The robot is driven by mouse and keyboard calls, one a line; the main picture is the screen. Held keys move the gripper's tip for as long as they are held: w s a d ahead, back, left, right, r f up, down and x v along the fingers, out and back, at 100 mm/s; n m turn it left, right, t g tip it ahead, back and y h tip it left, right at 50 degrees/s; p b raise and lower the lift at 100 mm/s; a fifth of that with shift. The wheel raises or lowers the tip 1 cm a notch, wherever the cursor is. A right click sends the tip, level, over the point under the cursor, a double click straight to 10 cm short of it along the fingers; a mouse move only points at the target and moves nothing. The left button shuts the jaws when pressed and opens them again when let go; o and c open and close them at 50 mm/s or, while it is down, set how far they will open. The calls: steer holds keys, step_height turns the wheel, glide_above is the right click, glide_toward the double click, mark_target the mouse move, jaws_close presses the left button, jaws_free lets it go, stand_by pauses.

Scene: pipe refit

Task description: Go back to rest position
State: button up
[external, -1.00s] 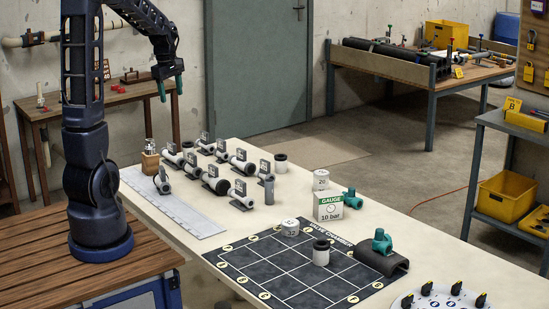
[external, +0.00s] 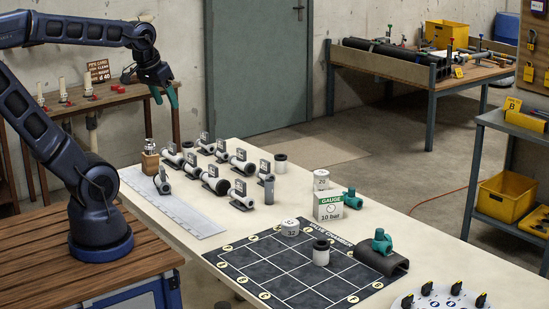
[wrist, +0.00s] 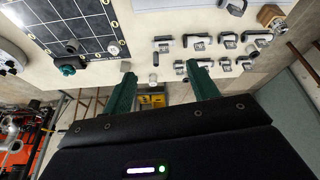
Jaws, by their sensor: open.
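My gripper (external: 163,97) has green fingers and hangs in the air beyond the far left end of the cream worktable (external: 330,262), in front of the small wooden side table. In the wrist view the two green fingers of my gripper (wrist: 160,90) stand apart with nothing between them. My dark blue arm bends to the left in the external view, its base on the brown slatted bench.
Several pipe pieces with dark tags (external: 216,183) stand on the worktable. The wooden side table (external: 110,97) holds upright white pieces and a sign (external: 98,71).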

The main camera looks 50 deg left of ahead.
steer(key=shift+s+d+f+m, duration=0.15)
steer(key=shift+s+d+m, duration=0.2)
steer(key=shift+s+m, duration=0.15)
steer(key=shift+s+d+f+m, duration=0.1)
steer(key=shift+s+d+m, duration=0.2)
steer(key=shift+s+m, duration=0.15)
stand_by(0.7)
